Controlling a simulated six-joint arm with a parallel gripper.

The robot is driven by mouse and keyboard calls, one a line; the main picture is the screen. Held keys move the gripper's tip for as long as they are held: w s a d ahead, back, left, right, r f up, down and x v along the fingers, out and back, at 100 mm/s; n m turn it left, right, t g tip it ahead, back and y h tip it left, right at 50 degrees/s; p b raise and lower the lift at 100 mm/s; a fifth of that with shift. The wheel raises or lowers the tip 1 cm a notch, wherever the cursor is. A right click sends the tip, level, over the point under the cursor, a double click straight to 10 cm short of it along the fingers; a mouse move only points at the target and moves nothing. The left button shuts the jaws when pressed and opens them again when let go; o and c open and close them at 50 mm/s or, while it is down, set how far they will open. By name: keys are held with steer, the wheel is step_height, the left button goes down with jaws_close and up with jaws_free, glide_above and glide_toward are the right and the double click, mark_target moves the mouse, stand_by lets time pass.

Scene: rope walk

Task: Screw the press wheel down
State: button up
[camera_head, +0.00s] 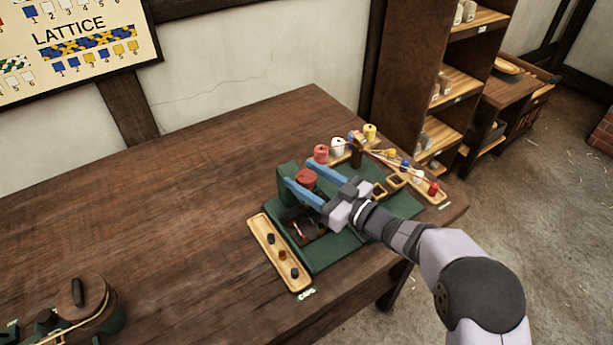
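The red press wheel (305,179) sits on top of the green press (287,172), on the right part of the wooden table. My gripper (298,174) reaches in from the right, its two blue fingers spread apart. The wheel shows between the fingertips, one finger on its near side and one on its far side. I cannot tell whether the fingers touch the wheel or stand just clear of it. The lower part of the press is partly hidden behind the fingers. Below the near finger is a dark opening in the green base (321,257).
Coloured spools (321,153) and a tray with cords stand behind and right of my gripper. The table's left middle is clear.

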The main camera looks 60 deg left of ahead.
steer(key=c, duration=0.8)
steer(key=shift+f+m+t+b, duration=0.1)
steer(key=shift+m+t+b, duration=0.3)
steer(key=shift+t, duration=0.2)
steer(key=m+t+b, duration=0.1)
steer(key=t, duration=0.1)
steer(key=m+t+b, duration=0.2)
steer(key=shift+s+f+t+y, duration=0.15)
steer(key=shift+t+y, duration=0.15)
steer(key=shift+t, duration=0.1)
steer(key=m+t+b, duration=0.2)
steer(key=t, duration=0.1)
steer(key=shift+b, duration=0.3)
steer(key=shift+r+m+t+b, duration=0.2)
steer(key=shift+m+t+b, duration=0.1)
steer(key=shift+t, duration=0.2)
steer(key=o, duration=1)
